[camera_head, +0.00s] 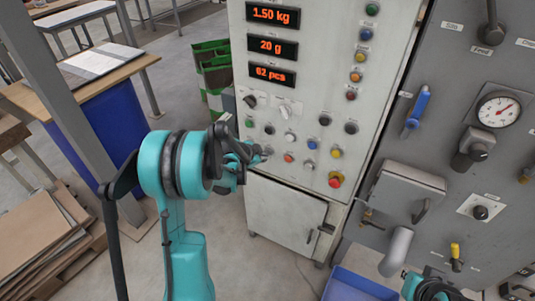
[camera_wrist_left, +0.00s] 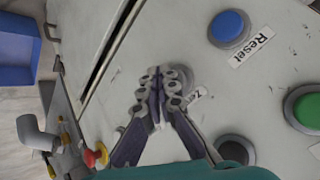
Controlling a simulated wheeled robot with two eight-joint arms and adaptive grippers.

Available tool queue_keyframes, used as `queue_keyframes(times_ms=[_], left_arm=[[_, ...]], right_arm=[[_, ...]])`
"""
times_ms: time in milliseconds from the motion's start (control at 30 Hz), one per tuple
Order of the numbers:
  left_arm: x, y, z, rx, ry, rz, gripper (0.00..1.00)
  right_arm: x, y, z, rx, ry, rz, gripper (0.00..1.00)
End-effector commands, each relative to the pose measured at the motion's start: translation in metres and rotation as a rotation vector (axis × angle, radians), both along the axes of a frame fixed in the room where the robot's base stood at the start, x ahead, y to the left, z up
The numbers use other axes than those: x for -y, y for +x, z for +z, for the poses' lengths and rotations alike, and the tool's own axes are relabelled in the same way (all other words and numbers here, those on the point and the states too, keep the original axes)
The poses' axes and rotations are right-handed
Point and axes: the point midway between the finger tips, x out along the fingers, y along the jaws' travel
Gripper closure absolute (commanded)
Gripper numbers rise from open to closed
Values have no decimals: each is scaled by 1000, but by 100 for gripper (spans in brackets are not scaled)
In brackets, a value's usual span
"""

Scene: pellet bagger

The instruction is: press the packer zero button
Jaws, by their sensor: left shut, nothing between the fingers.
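The packer panel (camera_head: 315,105) is a light, upright cabinet front with three red displays and rows of buttons. My left gripper (camera_head: 259,157) is at the lower left of its buttons. In the left wrist view the left gripper (camera_wrist_left: 158,84) is shut and empty, fingertips together. The zero button (camera_wrist_left: 184,74) appears as a grey round rim behind the fingertips, mostly hidden, beside a label (camera_wrist_left: 196,96) starting with "Ze". I cannot tell whether the fingertips touch it.
In the left wrist view a blue Reset button (camera_wrist_left: 229,27), a green button (camera_wrist_left: 306,108) and a dark button (camera_wrist_left: 236,148) are close by. A red emergency knob (camera_head: 335,180) sits lower right on the panel. A grey gauge panel (camera_head: 455,80) stands to the right.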

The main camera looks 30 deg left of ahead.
Motion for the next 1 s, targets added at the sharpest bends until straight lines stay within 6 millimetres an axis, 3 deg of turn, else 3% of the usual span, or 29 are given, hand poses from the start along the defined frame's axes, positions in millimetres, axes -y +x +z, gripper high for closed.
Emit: queue_keyframes(times_ms=[1000], left_arm=[[0, 12, 0, 0, 0, 0, 100]], right_arm=[[0, 0, -2, 0, 0, 0, 100]])
